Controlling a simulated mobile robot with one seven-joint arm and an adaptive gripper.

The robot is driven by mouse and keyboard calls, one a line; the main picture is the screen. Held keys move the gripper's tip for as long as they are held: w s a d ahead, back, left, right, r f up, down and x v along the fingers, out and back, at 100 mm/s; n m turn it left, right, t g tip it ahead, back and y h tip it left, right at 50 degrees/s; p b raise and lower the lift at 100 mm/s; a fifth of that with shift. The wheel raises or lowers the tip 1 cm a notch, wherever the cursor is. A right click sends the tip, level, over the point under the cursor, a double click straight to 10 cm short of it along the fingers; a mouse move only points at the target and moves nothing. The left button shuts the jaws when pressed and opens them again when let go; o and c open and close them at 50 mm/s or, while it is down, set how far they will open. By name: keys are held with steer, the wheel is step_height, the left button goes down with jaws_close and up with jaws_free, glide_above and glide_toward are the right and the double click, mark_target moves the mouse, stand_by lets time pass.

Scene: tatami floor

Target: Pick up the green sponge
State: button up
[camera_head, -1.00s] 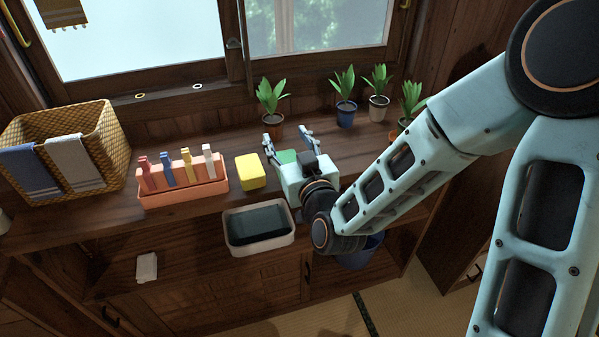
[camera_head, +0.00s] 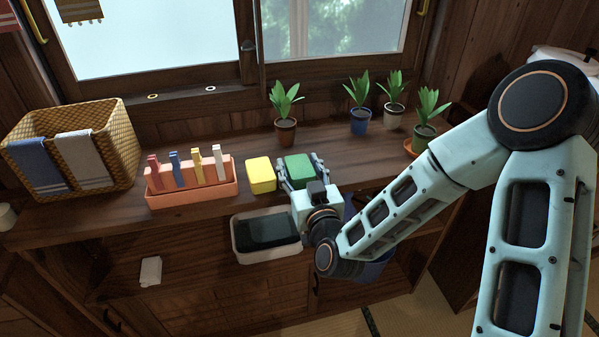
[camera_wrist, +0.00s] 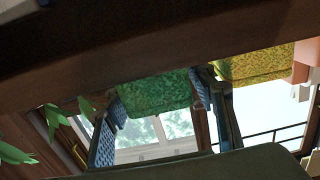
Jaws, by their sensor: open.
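The green sponge (camera_head: 296,168) lies on the wooden counter, right of a yellow sponge (camera_head: 261,174). My gripper (camera_head: 299,173) is low at the counter, with its open fingers on the left and right sides of the green sponge. In the wrist view the green sponge (camera_wrist: 155,93) shows between the two fingers (camera_wrist: 155,115), and the yellow sponge (camera_wrist: 255,65) is just beyond the right finger. I cannot tell whether either finger touches the green sponge.
An orange holder (camera_head: 190,194) with several coloured pegs and a woven basket (camera_head: 118,150) stand left. A tray of dark water (camera_head: 238,262) is in front. Potted plants, including one in a brown pot (camera_head: 286,132), stand behind and right.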

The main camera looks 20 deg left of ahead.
mark_target(295, 156)
steer(key=x, duration=0.5)
steer(key=shift+c, duration=0.7)
steer(key=c, duration=0.5)
steer(key=shift+w+r, duration=0.1)
steer(key=shift+r, duration=0.1)
